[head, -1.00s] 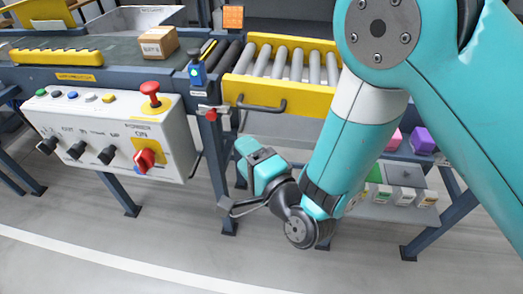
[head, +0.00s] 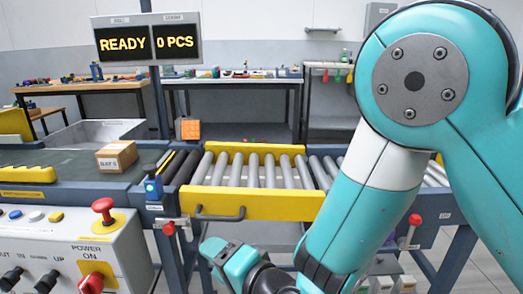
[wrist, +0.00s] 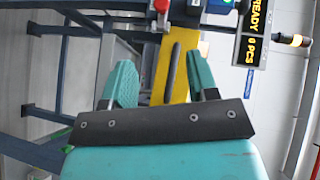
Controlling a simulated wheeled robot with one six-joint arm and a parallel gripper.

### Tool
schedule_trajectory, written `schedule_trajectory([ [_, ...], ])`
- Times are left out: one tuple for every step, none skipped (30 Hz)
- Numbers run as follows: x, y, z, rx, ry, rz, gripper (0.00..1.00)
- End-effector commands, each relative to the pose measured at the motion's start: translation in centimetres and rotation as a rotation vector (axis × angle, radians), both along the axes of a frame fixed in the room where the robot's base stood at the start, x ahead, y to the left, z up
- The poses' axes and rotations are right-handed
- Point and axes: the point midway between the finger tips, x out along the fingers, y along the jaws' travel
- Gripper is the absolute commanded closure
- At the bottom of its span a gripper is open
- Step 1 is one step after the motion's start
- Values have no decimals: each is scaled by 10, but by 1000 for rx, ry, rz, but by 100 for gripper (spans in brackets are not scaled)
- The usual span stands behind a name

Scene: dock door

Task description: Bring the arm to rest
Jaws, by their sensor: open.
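My teal arm reaches down from the upper right of the head view, folded low in front of the conveyor. In the head view only the teal back of its wrist end shows, at the bottom edge, and the fingertips are out of sight. In the wrist view my gripper (wrist: 162,85) shows two teal fingers spread apart with nothing between them. Beyond the fingers are a yellow panel with a dark handle and a red knob, apart from the fingers as far as I can tell.
A roller conveyor with a yellow gate (head: 255,203) stands ahead. A carton (head: 117,156) sits on the belt at left. A control box (head: 75,245) with a red button (head: 104,208) is at lower left. A display (head: 148,40) reads "READY 0 PCS". Benches stand behind.

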Motion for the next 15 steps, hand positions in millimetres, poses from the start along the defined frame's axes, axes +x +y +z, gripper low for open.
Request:
schedule_trajectory([
  [6,-10,17,-65,-8,31,46],
  [6,-15,23,-119,-11,59,46],
  [4,-23,31,-188,-17,98,46],
  [3,-30,36,-242,-20,127,46],
  [0,-37,42,-294,-25,159,46],
  [-4,-48,49,-363,-31,202,46],
  [-8,-57,53,-414,-34,236,46],
  [-13,-66,58,-464,-39,270,46],
  [-20,-79,64,-530,-43,319,46],
  [-26,-90,69,-579,-46,356,46],
  [-33,-100,73,-625,-48,392,46],
  [-42,-114,78,-686,-50,443,46],
  [-50,-124,81,-727,-50,481,46],
  [-57,-135,84,-767,-50,516,46],
  [-67,-147,88,-814,-49,561,46],
])
